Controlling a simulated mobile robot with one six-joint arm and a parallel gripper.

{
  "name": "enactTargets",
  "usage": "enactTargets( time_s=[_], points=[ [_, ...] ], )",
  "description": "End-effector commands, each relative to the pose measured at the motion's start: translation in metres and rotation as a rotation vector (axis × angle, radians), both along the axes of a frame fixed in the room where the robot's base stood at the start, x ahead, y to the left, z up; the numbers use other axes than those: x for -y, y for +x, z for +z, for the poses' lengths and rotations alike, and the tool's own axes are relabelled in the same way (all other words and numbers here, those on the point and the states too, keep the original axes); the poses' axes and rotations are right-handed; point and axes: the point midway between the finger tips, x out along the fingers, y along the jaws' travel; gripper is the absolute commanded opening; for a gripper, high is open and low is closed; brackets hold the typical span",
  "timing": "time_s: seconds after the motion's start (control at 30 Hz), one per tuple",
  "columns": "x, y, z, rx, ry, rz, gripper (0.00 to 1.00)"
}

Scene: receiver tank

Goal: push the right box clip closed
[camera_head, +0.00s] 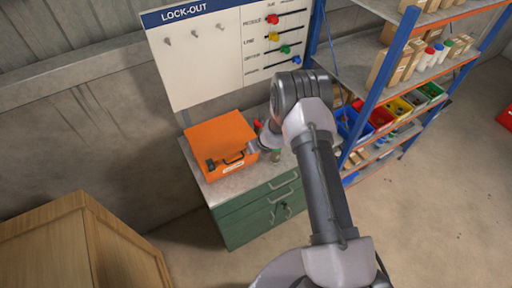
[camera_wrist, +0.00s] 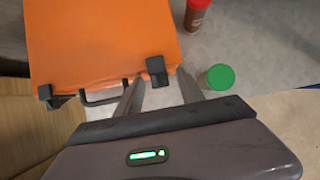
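The orange box (camera_head: 215,137) sits on the grey top of a green cabinet; it also fills the upper left of the wrist view (camera_wrist: 100,40). Its right clip (camera_wrist: 156,68) is a dark block at the lid's front edge and looks larger and more raised than the left clip (camera_wrist: 45,92). A dark handle (camera_wrist: 103,99) lies between them. My gripper (camera_wrist: 161,77) is open and empty, its two fingertips apart on either side of the right clip. I cannot tell whether they touch it. In the head view my gripper (camera_head: 252,146) is at the box's right front corner, covering the right clip.
A green-capped container (camera_wrist: 217,77) stands just right of my fingers; a red-capped jar (camera_wrist: 196,15) stands behind it. The green cabinet (camera_head: 245,219) has drawers. A shelf with coloured bins (camera_head: 380,115) stands to the right, a wooden crate (camera_head: 60,240) at lower left.

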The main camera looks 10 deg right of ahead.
Motion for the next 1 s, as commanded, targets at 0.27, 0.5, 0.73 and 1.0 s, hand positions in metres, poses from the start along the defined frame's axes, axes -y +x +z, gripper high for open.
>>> enactTargets(
  time_s=[0.27, 0.5, 0.73, 1.0],
  points=[
    [0.001, -0.003, 0.006, 0.0, 0.0, 0.0, 0.45],
    [0.011, -0.031, 0.06, 0.003, -0.002, 0.0, 0.45],
    [0.021, -0.065, 0.125, 0.001, -0.001, 0.0, 0.45],
    [0.026, -0.081, 0.152, 0.0, 0.0, 0.0, 0.45]
  ],
)
